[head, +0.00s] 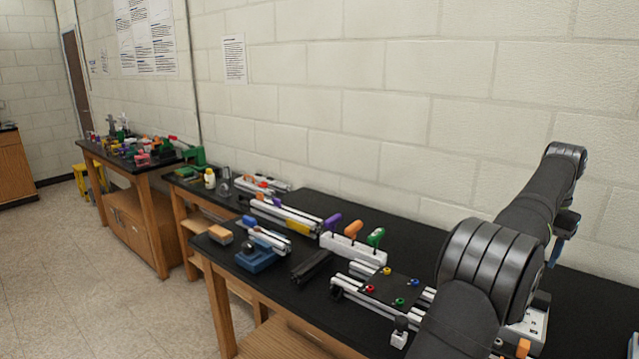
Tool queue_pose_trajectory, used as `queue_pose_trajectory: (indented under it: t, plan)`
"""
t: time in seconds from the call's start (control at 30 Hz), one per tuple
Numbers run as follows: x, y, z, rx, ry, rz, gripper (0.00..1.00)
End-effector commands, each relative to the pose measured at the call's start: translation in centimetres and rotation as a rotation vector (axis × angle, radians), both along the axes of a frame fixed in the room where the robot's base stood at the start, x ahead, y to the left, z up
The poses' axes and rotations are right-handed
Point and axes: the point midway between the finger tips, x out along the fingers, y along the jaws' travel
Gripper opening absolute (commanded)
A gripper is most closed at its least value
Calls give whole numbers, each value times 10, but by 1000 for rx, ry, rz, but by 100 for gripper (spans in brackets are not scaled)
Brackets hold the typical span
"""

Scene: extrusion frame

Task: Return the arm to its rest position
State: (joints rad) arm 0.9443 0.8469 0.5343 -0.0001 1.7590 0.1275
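My arm, dark grey, rises from the bottom right, bends at a high joint in front of the wall and comes down behind its own upper link. My gripper (558,250) is at the far right, small and partly hidden by the arm. Something blue shows at its end; I cannot tell if that is part of the gripper or a held thing, nor whether the fingers are open or shut. The extrusion frame (350,287), silver rails with a black plate and coloured knobs, lies on the black bench left of the arm, apart from the gripper.
A white rack (352,249) holds purple, orange and green handled tools. A blue vise (257,258) grips a silver bar. A white box (527,328) is partly hidden behind the arm. The block wall stands close behind the bench. Bare black bench (425,240) lies behind the frame.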

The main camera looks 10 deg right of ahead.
Motion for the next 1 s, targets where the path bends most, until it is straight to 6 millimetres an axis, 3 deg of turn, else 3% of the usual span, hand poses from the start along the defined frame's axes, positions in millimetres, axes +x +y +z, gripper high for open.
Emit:
queue_pose_trajectory:
  t: [0.17,0.8,1.0]
  plan:
    - [-1,1,-22,3,3,0,52]
    - [-1,1,-145,4,2,0,52]
    - [0,0,-166,2,1,0,52]
